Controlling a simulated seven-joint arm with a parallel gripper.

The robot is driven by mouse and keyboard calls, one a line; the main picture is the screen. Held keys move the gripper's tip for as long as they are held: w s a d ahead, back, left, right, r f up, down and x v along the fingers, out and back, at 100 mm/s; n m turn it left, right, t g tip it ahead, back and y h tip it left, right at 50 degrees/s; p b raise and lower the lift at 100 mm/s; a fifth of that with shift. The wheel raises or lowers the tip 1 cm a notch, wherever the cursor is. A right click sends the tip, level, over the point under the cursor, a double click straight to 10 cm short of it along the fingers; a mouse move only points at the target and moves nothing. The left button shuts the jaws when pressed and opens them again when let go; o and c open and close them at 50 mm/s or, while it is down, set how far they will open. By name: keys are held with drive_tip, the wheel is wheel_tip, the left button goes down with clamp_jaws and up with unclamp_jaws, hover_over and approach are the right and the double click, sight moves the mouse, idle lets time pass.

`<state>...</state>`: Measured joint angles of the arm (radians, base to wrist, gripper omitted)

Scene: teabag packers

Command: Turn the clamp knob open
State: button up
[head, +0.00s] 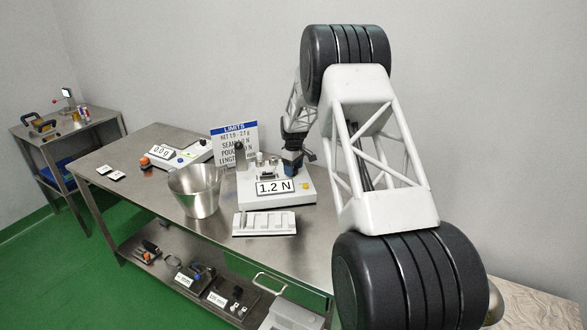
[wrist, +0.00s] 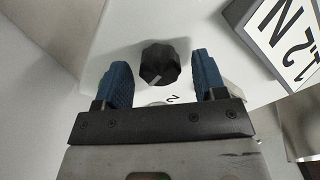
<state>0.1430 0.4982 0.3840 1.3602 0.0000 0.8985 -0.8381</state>
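The clamp knob (wrist: 160,64) is a dark, faceted knob with a pale pointer line, on the white top of the tester. In the wrist view it sits between the two blue fingers of my gripper (wrist: 162,78), with a gap on each side. My gripper is open and holds nothing. In the head view the tester (head: 300,194) stands on the steel table with a "1.2 N" display (head: 274,187). My gripper (head: 291,160) is at the tester's back right there, and the knob cannot be made out. The display also shows in the wrist view (wrist: 284,34).
A steel beaker (head: 196,190) and a white slotted tray (head: 264,223) stand in front of and beside the tester. A blue-headed limits sign (head: 234,143) stands behind it. A scale (head: 180,154) is farther left.

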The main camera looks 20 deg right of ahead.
drive_tip(key=shift+r, duration=0.1)
drive_tip(key=shift+r, duration=3.85)
drive_tip(key=shift+s+a+r, duration=0.15)
drive_tip(key=shift+s+r, duration=0.2)
drive_tip(key=shift+r, duration=0.1)
drive_tip(key=s+a+r+m, duration=0.1)
drive_tip(key=s+a+r, duration=0.2)
drive_tip(key=s+r, duration=0.55)
drive_tip(key=s+a+r+m+t, duration=0.1)
drive_tip(key=s+a+r+m, duration=0.3)
drive_tip(key=s, duration=0.7)
drive_tip(key=s+a+r+n, duration=0.1)
drive_tip(key=s+a+r, duration=0.1)
drive_tip(key=s+r, duration=0.7)
drive_tip(key=s+a+f+m, duration=0.1)
drive_tip(key=s+a+m, duration=0.1)
drive_tip(key=s, duration=1.6)
drive_tip(key=s+a+f+m+t, duration=0.1)
drive_tip(key=s+a+f+m, duration=0.1)
drive_tip(key=s, duration=1.7)
drive_tip(key=shift+s+f+t, duration=0.2)
drive_tip(key=shift+s+t, duration=0.1)
